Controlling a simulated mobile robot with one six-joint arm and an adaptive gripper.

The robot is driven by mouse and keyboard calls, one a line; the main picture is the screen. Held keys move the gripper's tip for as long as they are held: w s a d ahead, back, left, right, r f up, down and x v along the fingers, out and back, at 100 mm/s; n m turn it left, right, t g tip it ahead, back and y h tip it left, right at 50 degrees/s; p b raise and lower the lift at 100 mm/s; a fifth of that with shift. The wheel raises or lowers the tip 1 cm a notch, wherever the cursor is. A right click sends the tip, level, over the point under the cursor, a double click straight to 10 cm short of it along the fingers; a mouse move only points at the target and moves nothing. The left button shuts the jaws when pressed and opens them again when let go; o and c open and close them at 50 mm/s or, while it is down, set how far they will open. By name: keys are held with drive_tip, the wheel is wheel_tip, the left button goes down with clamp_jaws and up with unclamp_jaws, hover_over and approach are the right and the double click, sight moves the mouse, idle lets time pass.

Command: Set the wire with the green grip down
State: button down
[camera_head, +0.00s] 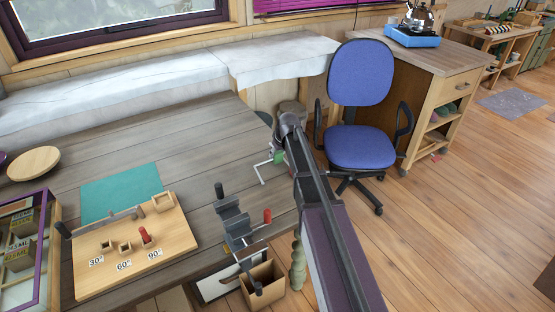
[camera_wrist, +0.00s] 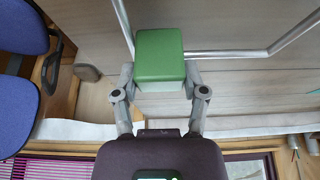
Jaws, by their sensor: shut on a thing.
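My gripper (camera_wrist: 160,84) is shut on the green grip (camera_wrist: 160,58) of a bent wire (camera_wrist: 230,53), one finger on each side of the grip. The silvery wire runs out past both sides of the grip and bends on the right in the wrist view. In the head view the green grip (camera_head: 279,157) and part of the wire (camera_head: 262,168) show at the right end of the grey wooden table (camera_head: 190,135). My arm hides part of them. Whether the wire touches the table I cannot tell.
A board (camera_head: 182,238) marked 30°, 60° and 90° holds a red-topped piece (camera_head: 146,236). A teal mat (camera_head: 120,190) lies behind it. A grey bending tool (camera_head: 232,218) stands at the front edge. A blue chair (camera_head: 360,145) is right of the table. The back middle is clear.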

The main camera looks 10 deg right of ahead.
drive_tip(key=shift+f+b, duration=0.3)
drive_tip(key=shift+f, duration=0.35)
drive_tip(key=shift+f, duration=0.1)
drive_tip(key=shift+c, duration=0.6)
unclamp_jaws()
drive_tip(key=shift+r, duration=0.2)
drive_tip(key=p+v, duration=1.1)
drive_tip(key=v, duration=0.1)
idle(0.6)
drive_tip(key=s+a+m+g, duration=0.1)
drive_tip(key=s+g, duration=0.1)
drive_tip(key=s, duration=1)
drive_tip(key=s+a+f+m+g+h, duration=0.1)
drive_tip(key=s+a+m+g, duration=0.1)
drive_tip(key=s, duration=1.1)
drive_tip(key=shift+a+f+m, duration=0.2)
drive_tip(key=shift+a+m, duration=0.05)
drive_tip(key=shift+m, duration=0.05)
